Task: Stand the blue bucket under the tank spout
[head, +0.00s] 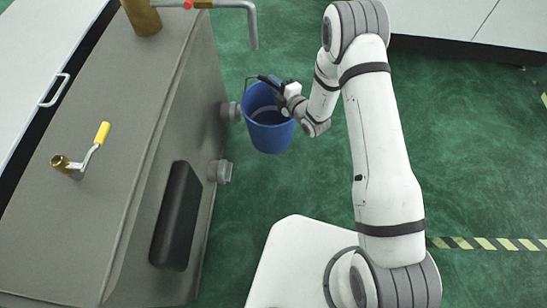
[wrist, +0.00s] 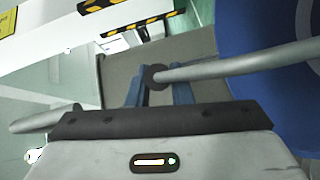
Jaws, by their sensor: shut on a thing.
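The blue bucket (head: 268,133) is just right of the grey tank (head: 95,235) in the head view, upright. My gripper (head: 276,84) is at the bucket's rim, shut on its grey handle. In the wrist view the handle (wrist: 235,62) runs between my two fingers (wrist: 154,92), with the blue bucket wall (wrist: 265,88) to the right. The grey spout (head: 252,28) bends down from the tank's top, above the bucket in the picture. I cannot tell whether the bucket is directly under it or touches the floor.
Two round grey fittings (head: 222,171) stick out from the tank's side, one close beside the bucket. A yellow-handled crank (head: 101,134) stands on the tank top. Green floor (head: 300,185) is open around the bucket. A white cabinet (head: 485,22) is at the back right.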

